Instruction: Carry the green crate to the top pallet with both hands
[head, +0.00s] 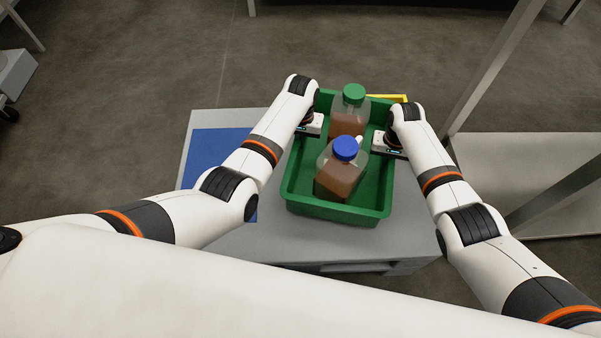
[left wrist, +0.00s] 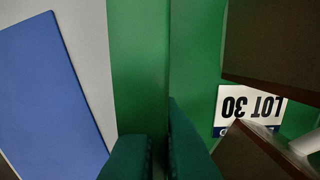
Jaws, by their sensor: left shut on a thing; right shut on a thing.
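The green crate (head: 335,210) is in the middle of the head view, over a grey platform; I cannot tell whether it rests on it. It holds a bottle with a green cap (head: 354,94) and one with a blue cap (head: 345,148), both with brown contents. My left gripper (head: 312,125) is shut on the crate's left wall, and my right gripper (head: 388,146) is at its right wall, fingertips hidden. In the left wrist view the left fingers (left wrist: 160,150) straddle the green wall (left wrist: 150,60). An upside-down "LOT 30" label (left wrist: 250,108) shows inside the crate.
The grey platform (head: 285,245) bears a blue panel (head: 212,150) left of the crate. A yellow piece (head: 392,98) shows behind the crate. A grey metal frame with a pale shelf (head: 530,165) stands at the right. Bare floor (head: 150,100) lies at the left and back.

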